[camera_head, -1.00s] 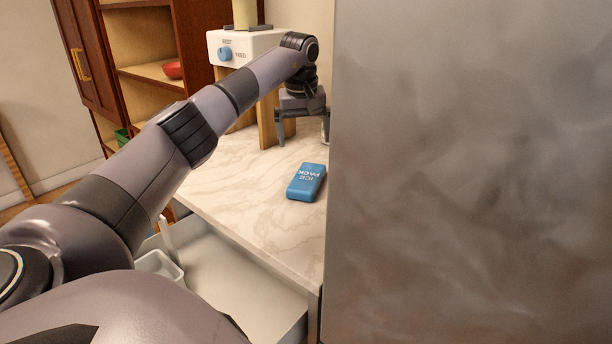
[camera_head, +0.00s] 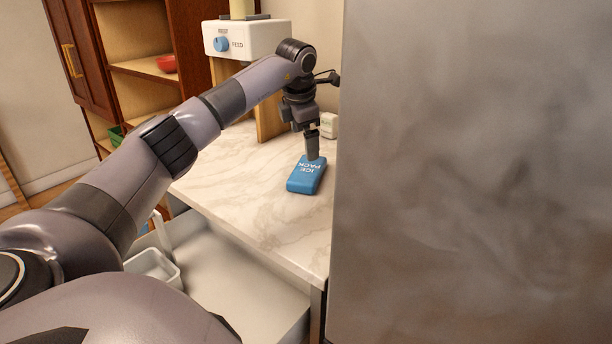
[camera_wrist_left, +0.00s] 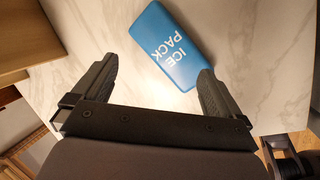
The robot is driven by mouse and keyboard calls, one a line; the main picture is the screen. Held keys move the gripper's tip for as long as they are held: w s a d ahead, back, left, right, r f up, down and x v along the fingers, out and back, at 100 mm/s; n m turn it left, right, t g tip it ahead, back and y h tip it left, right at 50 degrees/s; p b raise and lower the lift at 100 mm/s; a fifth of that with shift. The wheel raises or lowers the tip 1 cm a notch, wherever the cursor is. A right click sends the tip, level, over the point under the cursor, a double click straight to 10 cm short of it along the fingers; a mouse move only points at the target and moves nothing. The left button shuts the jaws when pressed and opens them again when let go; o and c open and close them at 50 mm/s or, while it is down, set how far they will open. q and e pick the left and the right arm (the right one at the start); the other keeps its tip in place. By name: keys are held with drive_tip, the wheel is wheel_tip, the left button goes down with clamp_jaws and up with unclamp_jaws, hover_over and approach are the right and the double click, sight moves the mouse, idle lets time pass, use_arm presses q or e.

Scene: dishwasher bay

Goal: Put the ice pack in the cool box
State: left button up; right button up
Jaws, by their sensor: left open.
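The blue ice pack (camera_head: 306,177), marked ICE PACK in white, lies flat on the marble counter near its right side. My left gripper (camera_head: 313,152) is above it, pointing down over the pack's far end. In the left wrist view the ice pack (camera_wrist_left: 168,45) lies ahead of the open fingers (camera_wrist_left: 158,88), its near end close to the right finger; nothing is held. I see no cool box in these views. My right gripper is out of view.
A large grey metal panel (camera_head: 475,170) fills the right side and hides the counter beyond. A white dispenser (camera_head: 245,40) on wooden legs stands behind the arm, with a small white box (camera_head: 328,125) nearby. An open drawer (camera_head: 240,290) lies below the counter (camera_head: 230,190).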

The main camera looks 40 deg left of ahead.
sight(310, 164)
use_arm(q)
drive_tip(key=n, duration=0.2)
drive_tip(key=f+n, duration=0.1)
drive_tip(key=n, duration=0.2)
drive_tip(key=shift+b, duration=0.35)
drive_tip(key=n, duration=0.6)
drive_tip(key=shift+f+t+b, duration=0.3)
drive_tip(key=shift+t, duration=0.1)
drive_tip(key=shift+w+a+f, duration=0.15)
drive_tip(key=shift+w+f, duration=0.05)
drive_tip(key=shift+f, duration=0.35)
drive_tip(key=x, duration=0.2)
drive_tip(key=w+x, duration=0.1)
drive_tip(key=x, duration=0.1)
drive_tip(key=shift+w+f+p, duration=0.1)
drive_tip(key=shift+f+p, duration=0.15)
drive_tip(key=shift+p, duration=0.15)
drive_tip(key=shift+w+a+f, duration=0.1)
drive_tip(key=shift+w+f, duration=0.05)
drive_tip(key=shift+f, duration=0.4)
drive_tip(key=shift+f, duration=0.2)
drive_tip(key=c, duration=1.2)
drive_tip(key=shift+c, duration=0.5)
